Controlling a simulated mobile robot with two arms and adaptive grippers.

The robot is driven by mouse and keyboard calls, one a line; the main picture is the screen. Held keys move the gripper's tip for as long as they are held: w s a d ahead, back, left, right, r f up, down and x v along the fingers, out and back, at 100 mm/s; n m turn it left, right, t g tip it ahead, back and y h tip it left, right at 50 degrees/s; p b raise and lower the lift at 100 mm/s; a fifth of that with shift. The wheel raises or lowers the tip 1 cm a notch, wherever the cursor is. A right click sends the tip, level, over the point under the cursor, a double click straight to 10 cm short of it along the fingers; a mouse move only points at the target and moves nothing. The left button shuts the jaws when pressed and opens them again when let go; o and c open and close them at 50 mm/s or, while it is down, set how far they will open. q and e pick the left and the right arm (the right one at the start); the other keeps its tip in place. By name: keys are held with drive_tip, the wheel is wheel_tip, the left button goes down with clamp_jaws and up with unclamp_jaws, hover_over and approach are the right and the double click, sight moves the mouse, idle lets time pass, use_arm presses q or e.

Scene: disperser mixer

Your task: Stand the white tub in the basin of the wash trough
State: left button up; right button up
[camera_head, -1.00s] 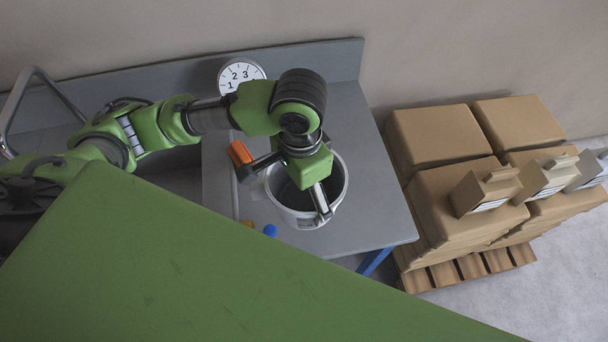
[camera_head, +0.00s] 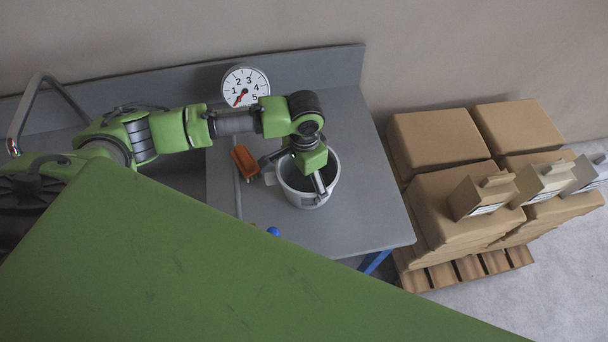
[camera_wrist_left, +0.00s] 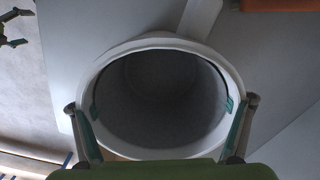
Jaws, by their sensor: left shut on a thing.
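The white tub (camera_head: 307,200), round and open-topped with a grey inside, is upright over the right part of the grey bench. My left gripper (camera_head: 318,181) reaches down to its rim and is shut on it. In the left wrist view the fingers lie at the left and right of the tub's rim (camera_wrist_left: 155,42), and the inside looks empty. I cannot tell whether the tub touches the bench top. My right gripper (camera_wrist_left: 16,28) shows small at the top left of the left wrist view, fingers apart and empty. No basin is clearly visible; my arm and green body cover much of the left side.
The grey bench top (camera_head: 370,190) has a raised back edge. A white dial (camera_head: 245,86), an orange scoop-like thing (camera_head: 243,160) and a blue knob (camera_head: 273,231) are near the tub. A bent metal tube (camera_head: 22,112) stands left.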

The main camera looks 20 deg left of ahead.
use_arm(q)
drive_tip(key=shift+f, duration=0.1)
drive_tip(key=o, duration=0.9)
